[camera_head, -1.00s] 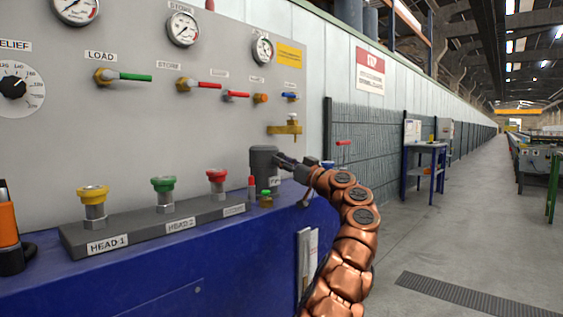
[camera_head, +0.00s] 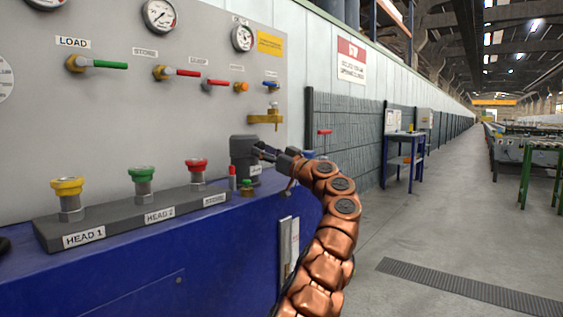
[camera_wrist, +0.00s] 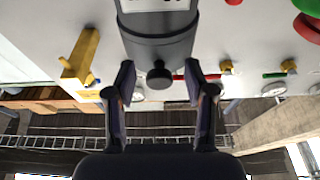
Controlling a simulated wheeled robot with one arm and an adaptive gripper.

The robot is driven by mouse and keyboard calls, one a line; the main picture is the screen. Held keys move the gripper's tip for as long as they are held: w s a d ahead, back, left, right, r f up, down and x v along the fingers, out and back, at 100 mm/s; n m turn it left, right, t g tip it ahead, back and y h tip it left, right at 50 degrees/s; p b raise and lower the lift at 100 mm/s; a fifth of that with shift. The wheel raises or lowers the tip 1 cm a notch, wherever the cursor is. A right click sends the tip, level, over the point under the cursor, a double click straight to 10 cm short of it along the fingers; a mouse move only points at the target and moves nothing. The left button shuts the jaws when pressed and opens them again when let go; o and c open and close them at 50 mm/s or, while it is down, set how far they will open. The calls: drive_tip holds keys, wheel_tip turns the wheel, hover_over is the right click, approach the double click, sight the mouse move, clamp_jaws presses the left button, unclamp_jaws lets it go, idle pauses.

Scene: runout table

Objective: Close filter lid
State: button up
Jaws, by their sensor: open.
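The filter (camera_head: 240,160) is a dark grey cylinder standing on the blue bench, right of the push buttons. In the wrist view its grey body (camera_wrist: 155,22) comes in from the top edge, with a white label partly cut off. A small dark knob (camera_wrist: 159,75) shows at its end, seemingly on the lid. Whether the lid is fully seated cannot be told. My gripper (camera_head: 264,151) is at the filter's right side in the head view. In the wrist view my open gripper (camera_wrist: 159,66) has one finger on each side of the filter's end, with gaps visible.
A yellow brass valve (camera_head: 264,118) is on the panel just behind the filter. A red button (camera_head: 197,168), a green button and a yellow button stand on a grey strip to the left. A small green-topped fitting (camera_head: 246,184) stands close in front. The aisle floor (camera_head: 420,230) is clear.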

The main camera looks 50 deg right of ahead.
drive_tip(key=d+v, duration=0.1)
drive_tip(key=v, duration=0.5)
idle(0.6)
drive_tip(key=shift+s+a+f, duration=0.1)
drive_tip(key=shift+s+a, duration=0.15)
drive_tip(key=shift+a, duration=0.1)
drive_tip(key=shift+v, duration=2.35)
drive_tip(key=shift+a, duration=0.15)
